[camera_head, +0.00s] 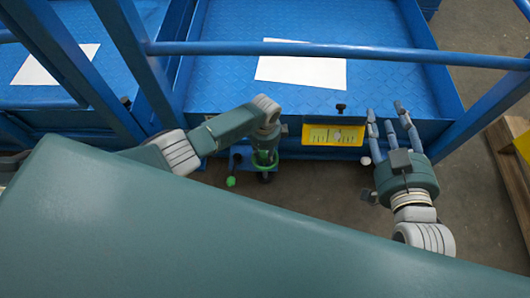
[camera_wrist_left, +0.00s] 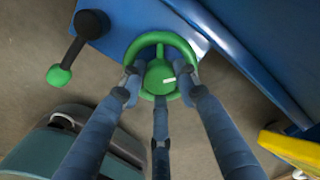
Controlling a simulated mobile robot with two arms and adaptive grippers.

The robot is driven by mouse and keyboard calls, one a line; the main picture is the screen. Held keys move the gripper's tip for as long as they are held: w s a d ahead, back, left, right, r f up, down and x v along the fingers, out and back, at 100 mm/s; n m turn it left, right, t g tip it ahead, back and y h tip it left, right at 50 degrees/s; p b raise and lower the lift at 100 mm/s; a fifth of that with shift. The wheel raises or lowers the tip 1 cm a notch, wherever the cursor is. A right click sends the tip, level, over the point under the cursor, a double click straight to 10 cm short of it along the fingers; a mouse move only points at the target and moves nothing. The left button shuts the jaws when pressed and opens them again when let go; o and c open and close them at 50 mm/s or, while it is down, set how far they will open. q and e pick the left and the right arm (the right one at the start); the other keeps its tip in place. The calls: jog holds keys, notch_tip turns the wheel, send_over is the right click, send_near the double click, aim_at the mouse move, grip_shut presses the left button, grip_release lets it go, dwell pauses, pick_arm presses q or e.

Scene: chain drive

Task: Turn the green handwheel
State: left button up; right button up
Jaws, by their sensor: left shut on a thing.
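The green handwheel (camera_wrist_left: 162,36) is mounted on a blue bracket and shows as a ring with a round hub in the left wrist view. In the head view the green handwheel (camera_head: 264,165) is mostly hidden under my left gripper. My left gripper (camera_wrist_left: 159,78) is shut on the handwheel, with its three dark blue fingers reaching in around the hub. A pale mark shows on the hub. My right gripper (camera_head: 387,116) is open and empty, fingers spread, near the front edge of the blue platform.
A black lever with a green knob (camera_wrist_left: 59,76) stands close left of the handwheel. A yellow panel (camera_head: 333,134) is fixed on the platform front. A white sheet (camera_head: 300,71) lies on the blue platform. A blue rail (camera_head: 350,51) crosses above it.

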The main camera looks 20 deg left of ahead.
aim_at(265, 154)
dwell(0.4)
pick_arm(q)
jog(key=o, duration=1.2)
jog(key=shift+c, duration=0.2)
notch_tip(265, 154, up, 12)
